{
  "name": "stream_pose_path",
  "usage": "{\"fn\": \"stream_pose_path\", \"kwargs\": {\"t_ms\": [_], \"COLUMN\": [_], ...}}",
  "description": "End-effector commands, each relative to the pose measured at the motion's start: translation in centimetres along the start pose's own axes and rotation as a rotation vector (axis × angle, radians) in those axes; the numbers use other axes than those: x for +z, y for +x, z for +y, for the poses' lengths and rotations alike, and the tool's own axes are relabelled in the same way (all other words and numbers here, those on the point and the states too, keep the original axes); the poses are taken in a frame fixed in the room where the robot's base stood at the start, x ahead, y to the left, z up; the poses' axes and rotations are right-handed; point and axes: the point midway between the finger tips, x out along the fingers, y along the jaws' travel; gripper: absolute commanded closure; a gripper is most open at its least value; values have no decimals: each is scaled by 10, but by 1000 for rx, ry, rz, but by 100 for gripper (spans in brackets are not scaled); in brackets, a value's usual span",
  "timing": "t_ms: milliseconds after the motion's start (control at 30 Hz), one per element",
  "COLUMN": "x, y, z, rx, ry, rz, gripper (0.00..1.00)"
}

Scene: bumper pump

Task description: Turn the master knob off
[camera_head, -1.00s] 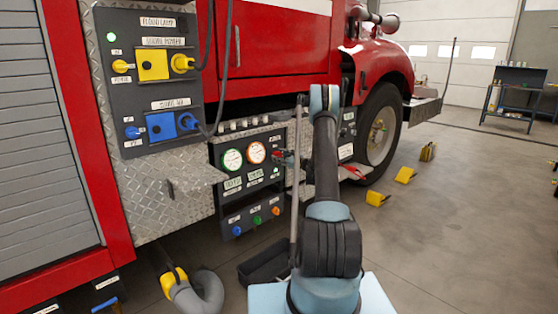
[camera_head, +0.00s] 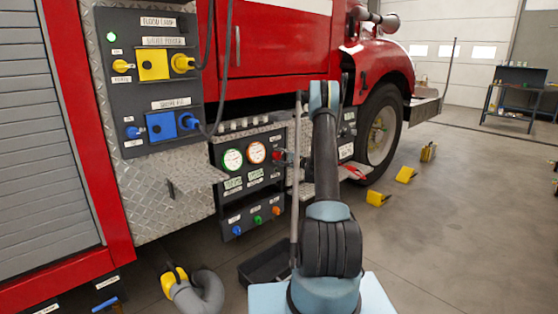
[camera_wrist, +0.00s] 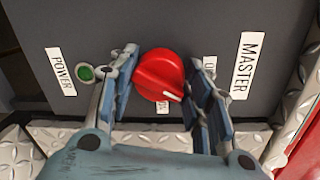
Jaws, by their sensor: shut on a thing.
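The red master knob (camera_wrist: 160,72) sits on a dark panel in the wrist view, left of the MASTER label (camera_wrist: 245,66). My gripper (camera_wrist: 165,68) is shut on the knob, one finger on its left and one on its right. The knob's white pointer mark (camera_wrist: 173,95) faces down and right, between a partly hidden label (camera_wrist: 162,107) below and another partly covered label (camera_wrist: 209,68) at the right. A green light (camera_wrist: 86,73) stands beside the POWER label (camera_wrist: 60,72). In the head view I cannot make out the gripper's fingers clearly.
A red fire truck (camera_head: 270,55) fills the head view's left and middle. A gauge panel (camera_head: 243,190) and an upper socket panel (camera_head: 125,100) are on its side. Yellow wheel chocks (camera_head: 377,198) lie on the floor at the right, where there is free room.

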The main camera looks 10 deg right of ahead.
Motion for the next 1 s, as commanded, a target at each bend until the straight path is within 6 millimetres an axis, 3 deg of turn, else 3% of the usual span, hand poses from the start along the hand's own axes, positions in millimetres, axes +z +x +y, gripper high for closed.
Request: {"fn": "stream_pose_path", "kwargs": {"t_ms": [500, 1000], "x": [4, 5], "y": [1, 1], "z": [4, 6], "rx": [12, 15], "ry": [-420, -560], "rz": [25, 34], "gripper": [79, 79]}}
